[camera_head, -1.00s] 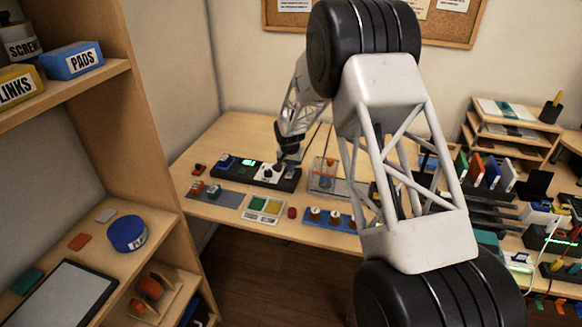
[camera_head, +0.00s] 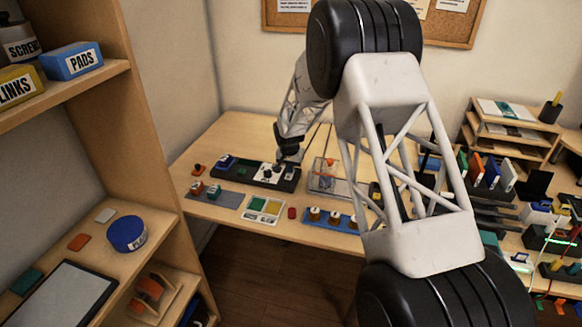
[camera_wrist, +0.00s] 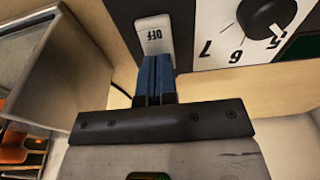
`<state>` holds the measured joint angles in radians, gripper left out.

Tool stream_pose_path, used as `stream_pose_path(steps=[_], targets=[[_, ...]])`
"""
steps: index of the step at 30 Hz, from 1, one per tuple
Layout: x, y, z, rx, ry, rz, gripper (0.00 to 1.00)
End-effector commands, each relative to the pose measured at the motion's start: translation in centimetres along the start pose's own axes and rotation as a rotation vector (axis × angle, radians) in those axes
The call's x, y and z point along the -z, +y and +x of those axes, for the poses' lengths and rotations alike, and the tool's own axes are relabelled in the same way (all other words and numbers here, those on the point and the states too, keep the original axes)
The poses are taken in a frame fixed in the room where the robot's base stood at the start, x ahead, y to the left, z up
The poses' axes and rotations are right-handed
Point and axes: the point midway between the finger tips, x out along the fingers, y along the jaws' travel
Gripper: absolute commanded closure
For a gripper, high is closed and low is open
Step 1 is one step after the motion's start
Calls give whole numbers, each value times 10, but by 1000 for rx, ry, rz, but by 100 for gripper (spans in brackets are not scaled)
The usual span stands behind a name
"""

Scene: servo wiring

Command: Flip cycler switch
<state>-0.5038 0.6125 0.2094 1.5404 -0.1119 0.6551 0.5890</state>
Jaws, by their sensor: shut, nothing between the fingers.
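The cycler is a long black unit (camera_head: 257,180) on the left part of the table, with a white dial panel. In the wrist view, a white switch (camera_wrist: 153,26) marked OFF stands straight ahead; the lettering appears upside down. My gripper (camera_wrist: 156,62) has its blue fingers shut together, with nothing between them. The fingertips overlap the switch's lower edge in the wrist view; whether they touch it I cannot tell. A black round knob (camera_wrist: 262,14) on a numbered white dial sits right of the switch. In the head view my gripper (camera_head: 279,162) is over the unit's right part.
A clear-walled stand (camera_head: 325,175) is just right of the unit. A wooden shelf (camera_head: 150,150) stands at the left.

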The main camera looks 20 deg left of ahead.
Motion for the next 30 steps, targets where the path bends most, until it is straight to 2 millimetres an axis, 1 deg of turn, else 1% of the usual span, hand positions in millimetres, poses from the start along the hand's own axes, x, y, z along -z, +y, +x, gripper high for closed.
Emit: stream_pose_path(steps=[1,8,19,25,30], targets=[[-12,2,12,-10,-19,-3,100],[-14,2,11,-10,-20,-3,100],[-13,1,8,-8,-17,-2,100],[-12,0,-4,-7,-14,-2,100],[-9,0,-25,-3,-8,-2,100]])
